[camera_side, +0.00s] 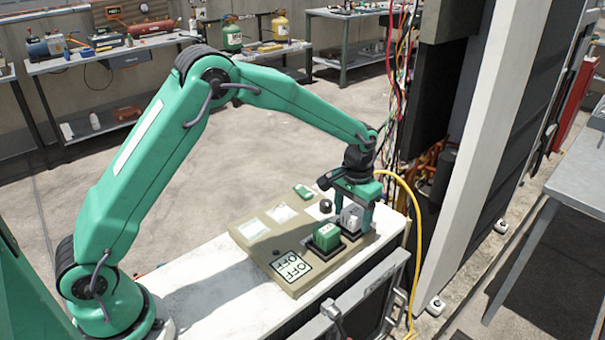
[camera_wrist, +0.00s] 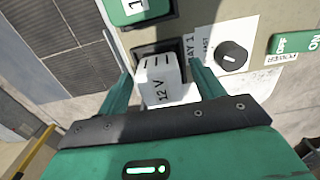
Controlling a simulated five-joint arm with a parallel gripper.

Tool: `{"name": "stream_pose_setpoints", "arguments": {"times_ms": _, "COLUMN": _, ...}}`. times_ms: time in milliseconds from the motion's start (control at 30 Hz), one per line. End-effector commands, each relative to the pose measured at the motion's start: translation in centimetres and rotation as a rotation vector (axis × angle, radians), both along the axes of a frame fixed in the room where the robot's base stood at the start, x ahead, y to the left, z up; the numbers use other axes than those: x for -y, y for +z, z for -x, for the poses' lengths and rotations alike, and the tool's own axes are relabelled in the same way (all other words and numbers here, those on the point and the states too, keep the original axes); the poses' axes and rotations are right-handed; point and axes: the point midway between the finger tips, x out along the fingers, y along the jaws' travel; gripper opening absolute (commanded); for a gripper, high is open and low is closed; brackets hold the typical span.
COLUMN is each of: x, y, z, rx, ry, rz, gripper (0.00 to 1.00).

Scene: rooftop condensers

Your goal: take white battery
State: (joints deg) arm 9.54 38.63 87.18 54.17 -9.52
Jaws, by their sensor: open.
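The white battery (camera_side: 351,216) stands in a dark socket at the right end of the beige panel. In the wrist view the white battery (camera_wrist: 160,82) shows "12 V" on its side and dark slots at one end. My gripper (camera_side: 354,212) is over it, pointing down. In the wrist view my gripper (camera_wrist: 161,72) is open, with one finger on each side of the battery. I cannot tell whether either finger touches it.
A green battery (camera_side: 327,236) sits in the neighbouring socket. A yellow cable (camera_side: 411,195) loops near the panel's right end.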

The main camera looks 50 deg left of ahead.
Motion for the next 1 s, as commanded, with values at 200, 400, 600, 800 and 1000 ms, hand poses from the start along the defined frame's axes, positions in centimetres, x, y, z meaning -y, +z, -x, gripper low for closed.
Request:
{"name": "stream_pose_setpoints", "arguments": {"times_ms": 200, "x": 0.0, "y": 0.02, "z": 0.0, "rx": 0.0, "ry": 0.0, "rz": 0.0, "gripper": 0.67}}
{"name": "stream_pose_setpoints", "arguments": {"times_ms": 400, "x": 0.0, "y": 0.03, "z": 0.0, "rx": 0.0, "ry": 0.0, "rz": 0.0, "gripper": 0.46}}
{"name": "stream_pose_setpoints", "arguments": {"times_ms": 600, "x": 0.01, "y": 0.09, "z": -0.03, "rx": 0.001, "ry": 0.0, "rz": 0.0, "gripper": 0.08}}
{"name": "stream_pose_setpoints", "arguments": {"times_ms": 800, "x": 0.01, "y": 0.12, "z": -0.04, "rx": 0.001, "ry": 0.0, "rz": 0.0, "gripper": 0.08}}
{"name": "stream_pose_setpoints", "arguments": {"times_ms": 1000, "x": 0.02, "y": 0.78, "z": -0.08, "rx": 0.003, "ry": 0.0, "rz": 0.0, "gripper": 0.08}}
